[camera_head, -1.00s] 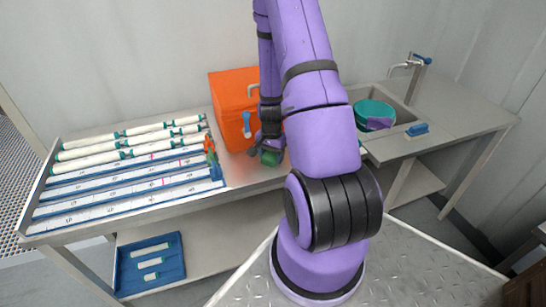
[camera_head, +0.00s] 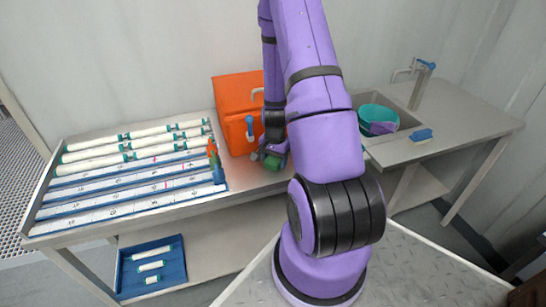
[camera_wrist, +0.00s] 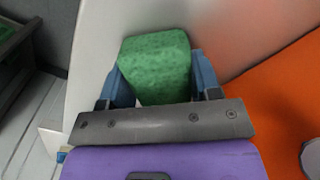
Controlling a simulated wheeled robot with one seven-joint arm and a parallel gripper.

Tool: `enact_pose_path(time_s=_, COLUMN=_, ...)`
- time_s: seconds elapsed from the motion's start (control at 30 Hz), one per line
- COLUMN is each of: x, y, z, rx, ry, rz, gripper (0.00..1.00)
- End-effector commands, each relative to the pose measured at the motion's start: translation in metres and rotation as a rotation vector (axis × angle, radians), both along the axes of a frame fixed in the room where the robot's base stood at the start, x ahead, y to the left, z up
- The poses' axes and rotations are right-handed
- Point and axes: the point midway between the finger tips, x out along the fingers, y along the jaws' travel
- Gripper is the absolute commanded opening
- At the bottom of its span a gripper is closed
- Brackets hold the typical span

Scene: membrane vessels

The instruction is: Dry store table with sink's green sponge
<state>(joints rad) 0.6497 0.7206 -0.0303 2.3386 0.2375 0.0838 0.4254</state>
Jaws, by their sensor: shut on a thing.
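The green sponge (camera_wrist: 155,65) is held between the two blue fingers of my gripper (camera_wrist: 158,80) in the wrist view. In the head view the sponge (camera_head: 271,162) is low over the steel table (camera_head: 255,181), in front of the orange box. I cannot tell whether it touches the table top. My gripper (camera_head: 268,156) is shut on it, partly hidden behind my arm. The sink (camera_head: 403,118) is in the right part of the bench and holds a teal bowl (camera_head: 377,115) with a purple cloth.
An orange box (camera_head: 236,100) stands right behind my gripper. A blue rack (camera_head: 120,205) with white tubes (camera_head: 95,163) fills the left of the table. A blue brush (camera_head: 419,134) lies by the sink. A blue tray (camera_head: 152,280) sits on the lower shelf.

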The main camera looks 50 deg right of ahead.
Motion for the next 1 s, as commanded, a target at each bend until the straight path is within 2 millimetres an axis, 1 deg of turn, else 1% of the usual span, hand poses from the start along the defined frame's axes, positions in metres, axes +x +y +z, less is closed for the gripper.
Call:
enact_pose_path(time_s=0.1, x=-0.007, y=0.004, z=0.001, rx=0.001, ry=0.001, rz=-0.001, gripper=0.35)
enact_pose_path(time_s=0.2, x=-0.009, y=0.005, z=0.001, rx=0.0, ry=0.0, rz=-0.001, gripper=0.35)
enact_pose_path(time_s=0.53, x=-0.009, y=0.005, z=0.003, rx=0.0, ry=0.0, rz=-0.001, gripper=0.35)
enact_pose_path(time_s=1.0, x=-0.008, y=0.005, z=0.041, rx=-0.001, ry=-0.001, rz=0.0, gripper=0.35)
